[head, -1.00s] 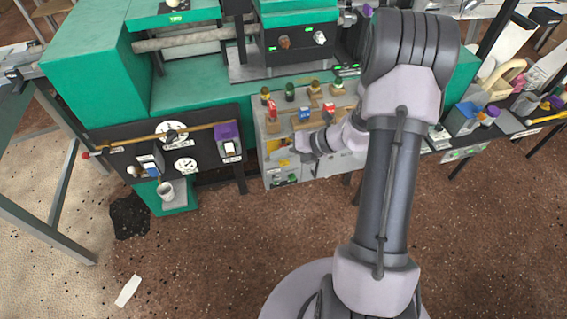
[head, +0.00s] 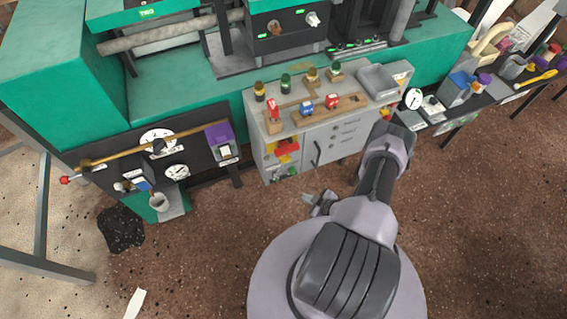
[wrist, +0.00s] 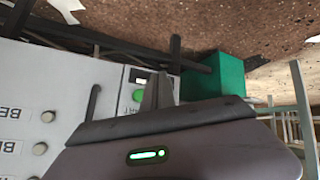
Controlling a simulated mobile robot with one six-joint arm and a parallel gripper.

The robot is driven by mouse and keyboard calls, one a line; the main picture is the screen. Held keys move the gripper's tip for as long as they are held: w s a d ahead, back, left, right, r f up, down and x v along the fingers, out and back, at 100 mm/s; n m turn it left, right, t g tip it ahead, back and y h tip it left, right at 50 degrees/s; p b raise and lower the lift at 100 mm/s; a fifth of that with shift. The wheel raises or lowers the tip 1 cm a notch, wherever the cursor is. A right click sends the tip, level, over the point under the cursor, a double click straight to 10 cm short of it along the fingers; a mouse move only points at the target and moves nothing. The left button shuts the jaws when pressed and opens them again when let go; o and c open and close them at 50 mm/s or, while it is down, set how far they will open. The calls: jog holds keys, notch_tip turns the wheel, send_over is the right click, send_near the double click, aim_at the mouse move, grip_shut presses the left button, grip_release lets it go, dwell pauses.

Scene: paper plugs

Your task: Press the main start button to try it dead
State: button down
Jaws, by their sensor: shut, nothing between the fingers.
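The grey cabinet (head: 338,146) stands in front of the green machine. A green button (head: 292,171) sits low at the left end of its front. In the wrist view, which is upside down, a green button (wrist: 138,95) shows on a white plate with a partly hidden label ending in "ART". My gripper (head: 308,198) is low in front of the cabinet, below and right of the button. In the wrist view its fingertips (wrist: 157,88) are shut and empty, just right of the button. I cannot tell any contact.
Red and yellow parts (head: 287,150) are on the cabinet front above the button. A black bar handle (head: 316,153) is right of them. Small red and blue blocks and bottles stand on the cabinet top. The brown floor (head: 210,235) in front is open.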

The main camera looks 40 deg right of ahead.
aim_at(293, 171)
jog(key=shift+s, duration=0.2)
jog(key=w+d+b, duration=0.2)
jog(key=w, duration=0.6)
jog(key=shift+w+b, duration=0.3)
dwell(1.9)
jog(key=shift+w+d, duration=0.1)
jog(key=shift+w, duration=0.3)
jog(key=shift+w+d, duration=0.15)
jog(key=shift+w, duration=0.35)
dwell(0.7)
jog(key=shift+s, duration=0.15)
jog(key=shift+s+a, duration=0.2)
jog(key=shift+s, duration=0.55)
